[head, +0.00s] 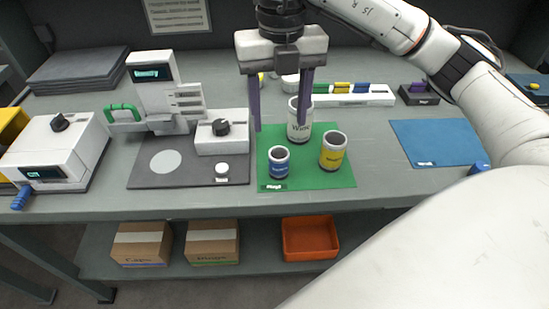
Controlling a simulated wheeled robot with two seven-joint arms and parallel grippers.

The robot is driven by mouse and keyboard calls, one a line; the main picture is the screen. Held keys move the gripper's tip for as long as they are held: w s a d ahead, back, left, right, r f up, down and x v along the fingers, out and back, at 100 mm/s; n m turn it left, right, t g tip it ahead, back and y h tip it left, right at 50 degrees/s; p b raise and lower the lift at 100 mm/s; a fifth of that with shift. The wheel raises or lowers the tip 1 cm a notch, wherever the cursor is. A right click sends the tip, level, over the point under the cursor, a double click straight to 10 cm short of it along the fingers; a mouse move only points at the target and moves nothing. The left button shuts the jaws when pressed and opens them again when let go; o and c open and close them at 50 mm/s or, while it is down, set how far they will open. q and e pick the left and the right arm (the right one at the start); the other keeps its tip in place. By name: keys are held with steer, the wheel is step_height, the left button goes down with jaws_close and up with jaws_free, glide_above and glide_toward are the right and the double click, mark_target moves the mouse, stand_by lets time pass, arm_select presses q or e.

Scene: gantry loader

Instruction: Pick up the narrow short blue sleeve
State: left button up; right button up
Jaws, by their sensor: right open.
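The narrow short blue sleeve (279,163) stands upright on the green mat (312,181), at its front left. A wider yellow sleeve (333,151) stands to its right, and a taller white sleeve (299,122) stands behind them. My right gripper (280,128) is open, with its two fingers pointing down above the back of the green mat. My left gripper is not in view.
A grey station with a green handle (123,113) stands left of the green mat. A blue mat (437,143) lies to the right. A white rack with coloured parts (351,97) is behind. Boxes and an orange bin (309,240) sit on the shelf below.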

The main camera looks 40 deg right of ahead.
glide_above(279, 153)
step_height(279, 153, down, 4)
steer(key=shift+s+a+f, duration=0.15)
steer(key=shift+s+f, duration=0.1)
steer(key=shift+f, duration=0.7)
steer(key=shift+s+a+f, duration=0.2)
steer(key=shift+f, duration=0.8)
steer(key=shift+s+a+f, duration=0.15)
steer(key=shift+s+f, duration=0.1)
steer(key=shift+f, duration=0.7)
steer(key=c, duration=1.3)
steer(key=shift+r, duration=0.1)
